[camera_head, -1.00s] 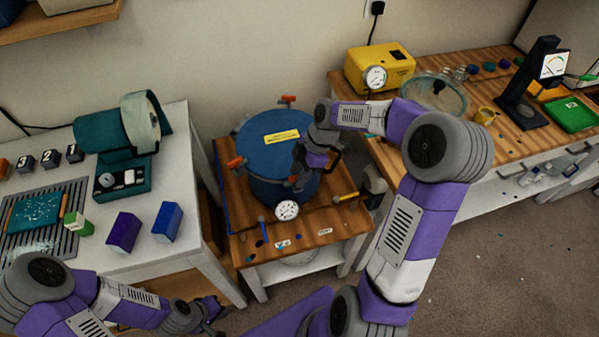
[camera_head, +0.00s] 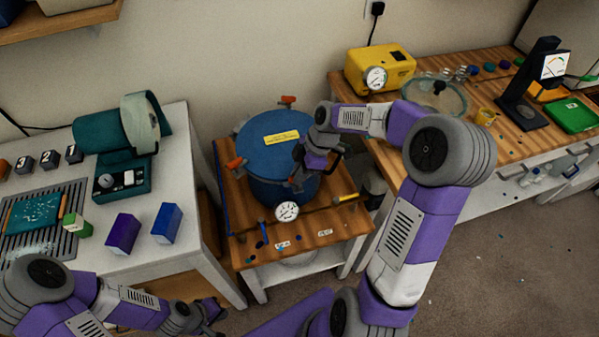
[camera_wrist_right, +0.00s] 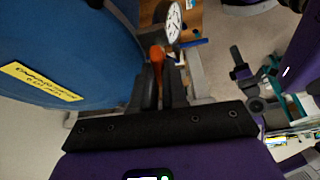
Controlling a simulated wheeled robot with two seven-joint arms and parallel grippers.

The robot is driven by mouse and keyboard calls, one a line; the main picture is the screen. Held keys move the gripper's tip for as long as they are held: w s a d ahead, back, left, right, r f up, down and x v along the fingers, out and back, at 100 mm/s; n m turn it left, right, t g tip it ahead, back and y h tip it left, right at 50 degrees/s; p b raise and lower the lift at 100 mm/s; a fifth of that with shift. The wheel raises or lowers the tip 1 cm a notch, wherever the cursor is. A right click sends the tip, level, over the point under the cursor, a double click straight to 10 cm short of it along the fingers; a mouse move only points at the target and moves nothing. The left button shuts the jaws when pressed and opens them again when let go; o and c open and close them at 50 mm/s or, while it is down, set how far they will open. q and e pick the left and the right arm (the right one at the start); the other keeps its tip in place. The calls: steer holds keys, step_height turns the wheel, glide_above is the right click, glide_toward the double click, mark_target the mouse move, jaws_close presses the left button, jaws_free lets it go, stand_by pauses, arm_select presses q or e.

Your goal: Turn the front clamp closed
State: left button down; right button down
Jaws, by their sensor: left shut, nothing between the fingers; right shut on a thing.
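The blue pressure pot (camera_head: 262,150) stands on the small wooden table, its lid bearing a yellow label (camera_head: 281,138). The front clamp's orange handle (camera_wrist_right: 157,56) shows in the right wrist view, between the fingertips of my right gripper (camera_wrist_right: 160,80). In the head view my right gripper (camera_head: 298,182) is at the pot's front right rim, and it largely hides this clamp. It is shut on the handle. My left gripper (camera_head: 210,312) is shut and empty at the lower left, apart from the pot.
Other orange clamps sit at the pot's left (camera_head: 236,163) and back (camera_head: 288,99). A round gauge (camera_head: 287,211) is at the pot's front, close to my right gripper. A yellow-handled tool (camera_head: 347,198) lies at the right. The white table (camera_head: 200,225) stands left.

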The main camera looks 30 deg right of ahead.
steer(key=m+t+b, duration=0.1)
steer(key=m, duration=0.2)
steer(key=m+t+h+b, duration=0.1)
steer(key=m, duration=0.1)
steer(key=shift+s+a+m, duration=0.15)
steer(key=shift+m, duration=0.25)
steer(key=m+h, duration=0.1)
steer(key=m, duration=0.1)
steer(key=shift+m+t+b, duration=0.3)
steer(key=shift+m+b, duration=0.05)
steer(key=shift+m, duration=0.05)
steer(key=shift+a+f+m+h+b, duration=0.1)
steer(key=shift+m+h+b, duration=0.35)
steer(key=shift+m, duration=0.45)
steer(key=m+b, duration=0.2)
steer(key=m+h+b, duration=0.1)
steer(key=m, duration=0.1)
steer(key=shift+a+f+t+h+b, duration=0.1)
steer(key=shift+t+h+b, duration=0.2)
steer(key=shift+b, duration=0.1)
steer(key=shift+s+m+h+b, duration=0.1)
steer(key=shift+m+h+b, duration=0.35)
steer(key=shift+m+b, duration=0.85)
steer(key=shift+r, duration=0.2)
steer(key=c, duration=1.2)
jaws_free()
steer(key=shift+o, duration=0.2)
